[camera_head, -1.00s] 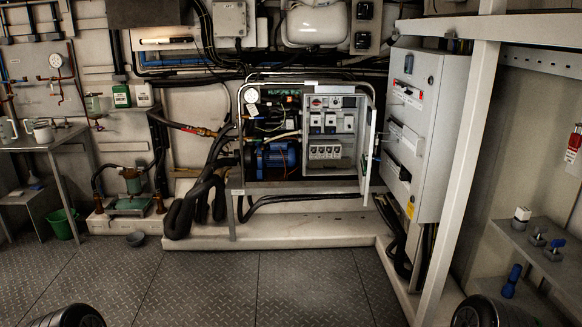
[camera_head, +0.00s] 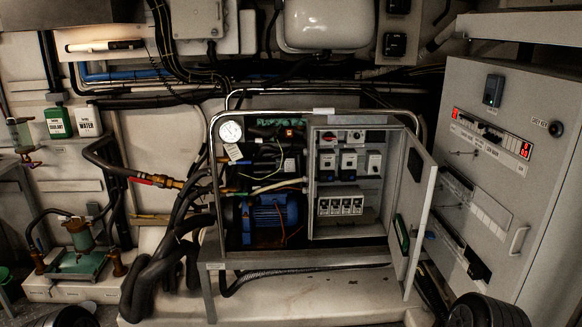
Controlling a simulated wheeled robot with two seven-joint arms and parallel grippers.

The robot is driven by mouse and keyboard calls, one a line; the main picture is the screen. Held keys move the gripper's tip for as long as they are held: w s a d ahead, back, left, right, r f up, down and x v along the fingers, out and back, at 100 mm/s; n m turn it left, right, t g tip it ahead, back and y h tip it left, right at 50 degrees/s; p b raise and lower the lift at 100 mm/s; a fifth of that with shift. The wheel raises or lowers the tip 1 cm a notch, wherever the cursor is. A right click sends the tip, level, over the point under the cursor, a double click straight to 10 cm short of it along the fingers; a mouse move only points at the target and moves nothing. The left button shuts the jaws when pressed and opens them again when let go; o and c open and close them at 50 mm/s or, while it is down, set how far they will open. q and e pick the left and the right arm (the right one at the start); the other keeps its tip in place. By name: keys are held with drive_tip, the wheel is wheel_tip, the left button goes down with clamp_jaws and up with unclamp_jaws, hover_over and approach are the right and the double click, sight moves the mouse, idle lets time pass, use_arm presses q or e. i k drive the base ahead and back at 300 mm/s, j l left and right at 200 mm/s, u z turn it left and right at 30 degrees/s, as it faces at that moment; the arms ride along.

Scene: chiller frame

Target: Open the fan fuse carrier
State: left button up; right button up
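The fuse carriers (camera_head: 340,206) sit in a row low inside the open electrical box (camera_head: 350,232) of the chiller frame, in the middle of the head view. Several white and dark carriers stand side by side; I cannot tell which one is the fan's, nor read their labels. The box door (camera_head: 412,215) stands open to the right. Neither gripper is in view; only dark rounded parts of my own body show at the lower left and lower right edges.
A blue motor (camera_head: 270,217) and a pressure gauge (camera_head: 230,132) sit left of the box inside the tubular frame. Thick black hoses (camera_head: 165,262) hang at the frame's left. A large grey cabinet (camera_head: 535,190) stands close on the right, narrowing room beside the open door.

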sight(346, 209)
drive_tip(key=i+z, duration=0.15)
drive_tip(key=i, duration=0.15)
drive_tip(key=z, duration=0.95)
drive_tip(key=i+j+z, duration=0.15)
drive_tip(key=z, duration=0.15)
drive_tip(key=i+j+z, duration=0.15)
drive_tip(key=j+z, duration=0.15)
drive_tip(key=i+j+z, duration=0.1)
drive_tip(key=j+z, duration=0.5)
drive_tip(key=j, duration=0.15)
drive_tip(key=i+j, duration=0.1)
drive_tip(key=j, duration=0.5)
drive_tip(key=i+j+z, duration=0.1)
drive_tip(key=j, duration=1.05)
drive_tip(key=i+z, duration=0.05)
drive_tip(key=i, duration=0.05)
